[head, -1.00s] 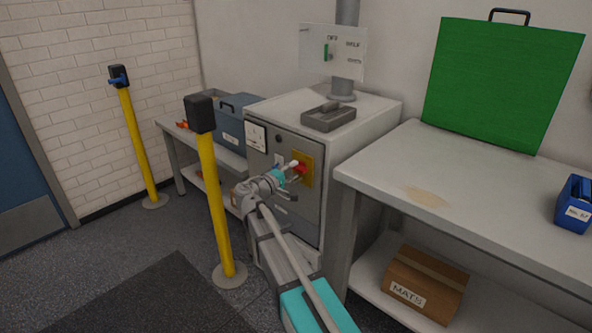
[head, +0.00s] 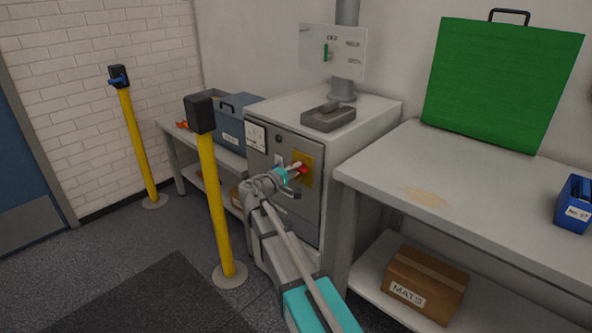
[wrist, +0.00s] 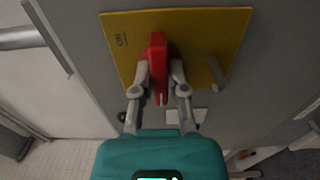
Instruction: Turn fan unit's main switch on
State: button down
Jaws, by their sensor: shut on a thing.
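The fan unit is a grey cabinet (head: 352,150) with a dark grey front panel. A yellow plate (head: 309,158) on that panel carries a red switch handle (head: 304,170). In the wrist view the red handle (wrist: 158,50) stands out from the yellow plate (wrist: 195,28), its long side running up and down the picture. My gripper (wrist: 160,82) has one finger on each side of the handle and is shut on it. In the head view my gripper (head: 291,170) reaches the plate from the left front.
A grey peg (wrist: 216,72) stands on the plate right of the handle. A yellow post (head: 213,200) stands close left of my arm. A bench (head: 480,205) with a green case (head: 500,85) is at right. A grey tray (head: 328,118) lies on the cabinet.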

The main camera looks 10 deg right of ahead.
jog(key=shift+m, duration=0.3)
jog(key=m, duration=0.8)
jog(key=shift+m, duration=0.3)
jog(key=m, duration=0.4)
jog(key=shift+m, duration=2.5)
jog(key=c, duration=0.7)
grip_release()
jog(key=shift+o, duration=0.2)
